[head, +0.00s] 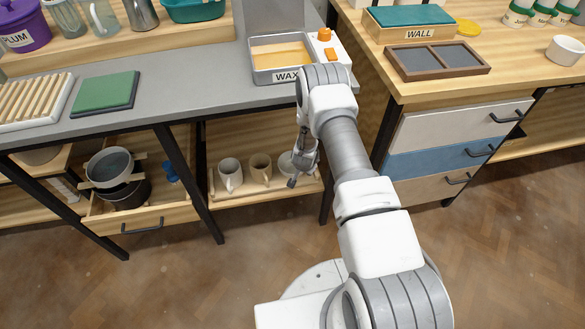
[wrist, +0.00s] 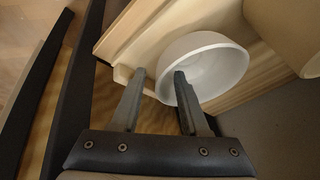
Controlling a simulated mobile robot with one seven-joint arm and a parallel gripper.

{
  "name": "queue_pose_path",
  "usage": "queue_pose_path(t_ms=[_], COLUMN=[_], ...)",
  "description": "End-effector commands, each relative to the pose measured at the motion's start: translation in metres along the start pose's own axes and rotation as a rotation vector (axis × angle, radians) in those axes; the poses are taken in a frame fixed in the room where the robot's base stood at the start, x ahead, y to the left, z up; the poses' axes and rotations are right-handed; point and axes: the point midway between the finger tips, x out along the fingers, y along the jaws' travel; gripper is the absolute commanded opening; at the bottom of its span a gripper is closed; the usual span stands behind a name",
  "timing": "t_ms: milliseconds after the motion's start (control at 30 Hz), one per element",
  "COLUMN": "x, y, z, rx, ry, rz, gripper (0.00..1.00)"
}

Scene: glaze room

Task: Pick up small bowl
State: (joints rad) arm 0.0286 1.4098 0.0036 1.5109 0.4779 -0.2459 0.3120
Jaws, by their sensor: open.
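A small white bowl (wrist: 212,58) sits on a pale wooden tray on the low shelf, seen from above in the wrist view. In the head view the bowl (head: 286,162) is partly hidden by my gripper (head: 299,172). My gripper in the wrist view (wrist: 160,75) is open. Its right fingertip overlaps the bowl's opening and its left fingertip lies outside, so the near rim shows between them. Whether either finger touches the bowl, I cannot tell.
A tan mug (head: 261,168) and a white mug (head: 230,174) stand left of the bowl on the shelf. The grey worktop (head: 200,100) is above, with a dark table leg (head: 188,185) at left. Another white bowl (head: 565,50) stands on the right-hand table.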

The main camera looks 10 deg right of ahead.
Motion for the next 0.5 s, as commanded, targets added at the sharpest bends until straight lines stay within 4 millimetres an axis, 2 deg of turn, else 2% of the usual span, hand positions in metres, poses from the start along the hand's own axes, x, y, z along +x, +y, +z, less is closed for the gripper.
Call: queue_pose_path(t_ms=[67, 100, 333, 500], x=[-0.0006, -0.0006, -0.0008, -0.0008], y=[-0.0001, -0.0001, -0.0001, 0.0], z=[-0.0002, -0.0002, -0.0003, -0.0003], rx=[0.0, 0.0, 0.0, 0.0], ry=[0.0, 0.0, 0.0, 0.0], rz=[0.0, 0.0, 0.0, 0.0], gripper=[0.45, 0.41, 0.0, 0.0])
